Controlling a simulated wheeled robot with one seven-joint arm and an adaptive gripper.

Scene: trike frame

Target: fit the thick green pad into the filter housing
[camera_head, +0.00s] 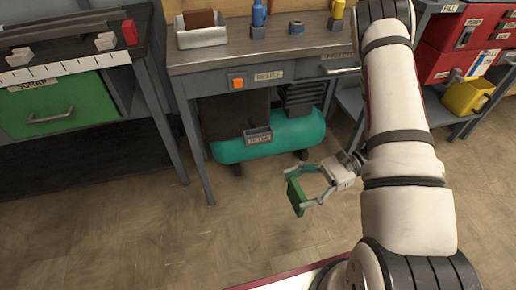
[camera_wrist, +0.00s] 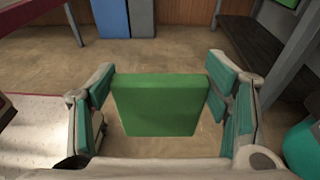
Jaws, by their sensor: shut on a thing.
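The thick green pad (camera_head: 296,198) is held in the air above the floor by my gripper (camera_head: 299,189). In the wrist view the pad (camera_wrist: 157,108) stands between the two teal-padded fingers, which press on its left and right edges. The filter housing (camera_head: 258,137) is a small grey open-topped box with a label, on the front of the teal compressor tank under the bench. My gripper and the pad are to the right of the housing, lower in the head view and apart from it. The inside of the housing is hard to make out.
The teal tank (camera_head: 270,146) sits beneath a grey bench (camera_head: 290,58), whose front leg (camera_head: 195,145) stands left of it. A yellow bin (camera_head: 466,97) and red drawers (camera_head: 440,62) are at right. A green scrap drawer (camera_head: 60,108) is at left. The floor in front is clear.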

